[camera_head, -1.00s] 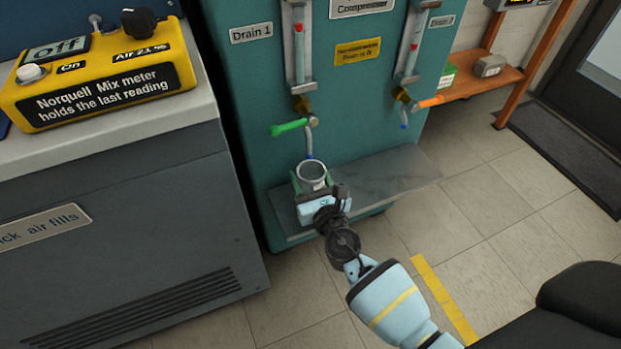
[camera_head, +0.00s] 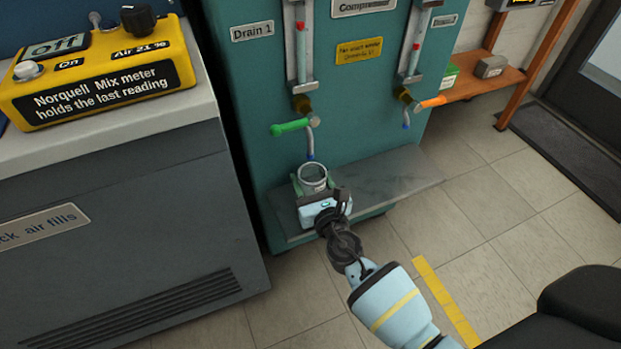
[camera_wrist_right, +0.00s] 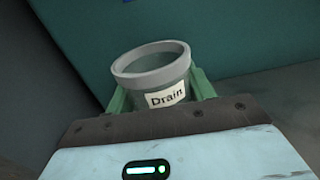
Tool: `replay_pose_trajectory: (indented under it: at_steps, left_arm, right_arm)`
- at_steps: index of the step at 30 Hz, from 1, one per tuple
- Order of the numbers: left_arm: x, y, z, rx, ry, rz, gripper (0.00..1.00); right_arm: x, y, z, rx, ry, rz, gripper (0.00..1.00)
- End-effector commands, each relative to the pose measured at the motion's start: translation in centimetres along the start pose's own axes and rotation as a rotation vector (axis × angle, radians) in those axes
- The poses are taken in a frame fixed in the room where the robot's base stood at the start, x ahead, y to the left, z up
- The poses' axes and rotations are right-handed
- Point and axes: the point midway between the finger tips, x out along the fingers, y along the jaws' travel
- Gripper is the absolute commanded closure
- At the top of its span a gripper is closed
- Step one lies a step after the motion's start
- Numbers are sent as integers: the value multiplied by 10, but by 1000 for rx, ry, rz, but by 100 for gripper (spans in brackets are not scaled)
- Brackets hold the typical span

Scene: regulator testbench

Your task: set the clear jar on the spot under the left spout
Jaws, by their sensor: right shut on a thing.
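The clear jar (camera_head: 312,174) has a pale grey rim and stands upright at the grey shelf, under the left spout (camera_head: 310,146) with the green handle (camera_head: 290,127). In the right wrist view the jar (camera_wrist_right: 152,66) shows a label reading "Drain". My right gripper (camera_head: 312,187) is shut on the jar, with green fingers on both sides of it; they also show in the right wrist view (camera_wrist_right: 160,95). The jar's base is hidden, so I cannot tell whether it touches the shelf. My left gripper is not in view.
The grey shelf (camera_head: 393,179) is bare to the right, under the right spout (camera_head: 405,118) with its orange handle (camera_head: 431,101). A grey cabinet (camera_head: 120,220) stands left, carrying a yellow mix meter (camera_head: 100,75). An orange side bench (camera_head: 485,82) is at the right.

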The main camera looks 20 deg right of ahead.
Motion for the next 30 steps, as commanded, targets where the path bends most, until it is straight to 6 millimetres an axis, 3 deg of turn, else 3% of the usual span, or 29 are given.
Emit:
replay_pose_trajectory:
  at_steps: [4, 5, 10, 20, 30]
  left_arm:
    - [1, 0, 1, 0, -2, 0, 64]
    - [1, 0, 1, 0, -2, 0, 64]
    - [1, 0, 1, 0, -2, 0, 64]
    - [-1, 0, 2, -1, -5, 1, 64]
    - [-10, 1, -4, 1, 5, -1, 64]
  right_arm:
    - [0, 0, -1, 0, -1, 0, 70]
    - [0, 0, -1, 0, -1, 0, 44]
    - [0, 0, -1, 0, -1, 0, 22]
    - [-3, 0, -2, 0, 0, 0, 21]
    - [-51, 0, -1, -1, 1, 1, 21]
